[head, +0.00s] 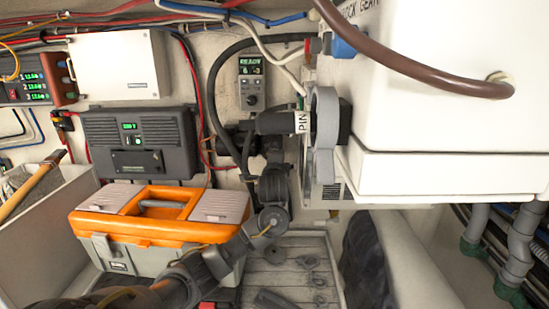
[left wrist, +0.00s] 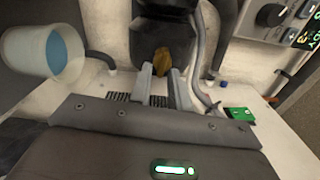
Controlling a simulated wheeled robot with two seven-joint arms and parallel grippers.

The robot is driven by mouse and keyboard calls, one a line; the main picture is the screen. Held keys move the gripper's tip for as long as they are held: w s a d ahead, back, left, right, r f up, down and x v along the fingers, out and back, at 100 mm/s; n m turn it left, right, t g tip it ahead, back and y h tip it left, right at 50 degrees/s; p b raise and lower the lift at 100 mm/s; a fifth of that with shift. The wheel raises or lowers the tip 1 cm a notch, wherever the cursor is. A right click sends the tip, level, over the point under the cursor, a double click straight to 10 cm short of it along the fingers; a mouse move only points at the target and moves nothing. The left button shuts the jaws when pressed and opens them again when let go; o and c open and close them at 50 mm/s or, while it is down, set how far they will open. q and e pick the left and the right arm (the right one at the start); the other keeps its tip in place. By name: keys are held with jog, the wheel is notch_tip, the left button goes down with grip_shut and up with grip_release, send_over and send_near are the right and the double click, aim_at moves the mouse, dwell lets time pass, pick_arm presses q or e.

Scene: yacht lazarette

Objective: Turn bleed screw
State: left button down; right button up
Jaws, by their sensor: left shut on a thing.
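A small brass-coloured bleed screw (left wrist: 162,58) sits below a dark housing (left wrist: 163,25) in the left wrist view. My left gripper (left wrist: 163,71) has its two grey fingertips on either side of the brass piece and is shut on it. In the head view my left arm comes in from the lower left and reaches up in front of the back wall, beside a dark hose. There the brass piece cannot be made out, hidden behind my wrist and dark fittings. My right gripper is in neither view.
An orange and grey toolbox (head: 162,210) stands left of my arm. A dark wall unit (head: 140,142) and a display panel (head: 252,82) hang behind. A large white housing (head: 440,100) with a grey ring (head: 323,130) crowds the right. A white cup (left wrist: 45,48) shows in the wrist view.

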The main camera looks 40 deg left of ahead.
pick_arm(q)
jog(key=shift+s+a+f+m, duration=0.15)
jog(key=shift+f+m, duration=0.1)
jog(key=shift+m, duration=2.5)
jog(key=shift+s+a+f+m, duration=0.1)
jog(key=shift+a+f+m, duration=0.1)
jog(key=shift+m, duration=2.6)
jog(key=shift+s+a+f+m, duration=0.15)
jog(key=shift+f+m, duration=0.1)
jog(key=shift+m, duration=2.5)
jog(key=shift+a+r, duration=0.1)
jog(key=shift+r, duration=0.15)
jog(key=c, duration=1.3)
grip_release()
jog(key=shift+c, duration=0.2)
jog(key=shift+f, duration=0.1)
